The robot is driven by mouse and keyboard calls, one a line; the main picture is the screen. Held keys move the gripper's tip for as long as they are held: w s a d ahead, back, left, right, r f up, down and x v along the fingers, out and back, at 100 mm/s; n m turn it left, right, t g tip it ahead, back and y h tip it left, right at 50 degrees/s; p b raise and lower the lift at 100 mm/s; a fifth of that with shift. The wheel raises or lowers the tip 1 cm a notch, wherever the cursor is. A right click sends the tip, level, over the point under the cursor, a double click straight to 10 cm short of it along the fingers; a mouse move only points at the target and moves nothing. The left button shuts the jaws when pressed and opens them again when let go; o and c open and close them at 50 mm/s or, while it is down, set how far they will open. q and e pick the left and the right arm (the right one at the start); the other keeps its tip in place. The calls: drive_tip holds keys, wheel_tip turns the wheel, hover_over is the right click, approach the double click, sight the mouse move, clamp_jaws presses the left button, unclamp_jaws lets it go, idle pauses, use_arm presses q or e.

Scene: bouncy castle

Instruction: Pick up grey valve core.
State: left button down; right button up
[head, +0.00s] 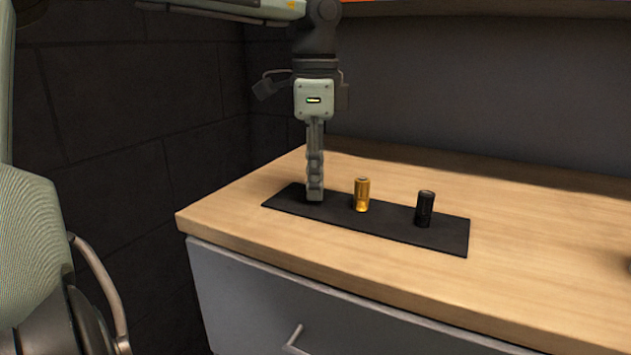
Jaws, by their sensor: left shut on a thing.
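My left gripper (315,190) points straight down over the left part of a black mat (390,231) on the wooden counter. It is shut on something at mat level. The held thing is hidden behind the fingers, so I cannot make out its colour or shape. No grey valve core shows apart from the gripper. A gold cylinder (362,195) stands upright on the mat just right of my gripper, apart from it. A black cylinder (425,209) stands upright farther right on the mat. My right gripper is not in view.
The wooden counter (540,250) is clear to the right of the mat, except for a dark thing cut off at the right edge. A grey drawer front with a handle (295,340) is below. A dark wall rises behind.

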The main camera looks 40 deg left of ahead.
use_arm(q)
wheel_tip(320, 180, up, 4)
drive_tip(key=shift+r, duration=0.25)
drive_tip(key=s+a+r, duration=0.4)
drive_tip(key=s+r, duration=0.2)
drive_tip(key=s, duration=0.5)
drive_tip(key=shift+r, duration=0.2)
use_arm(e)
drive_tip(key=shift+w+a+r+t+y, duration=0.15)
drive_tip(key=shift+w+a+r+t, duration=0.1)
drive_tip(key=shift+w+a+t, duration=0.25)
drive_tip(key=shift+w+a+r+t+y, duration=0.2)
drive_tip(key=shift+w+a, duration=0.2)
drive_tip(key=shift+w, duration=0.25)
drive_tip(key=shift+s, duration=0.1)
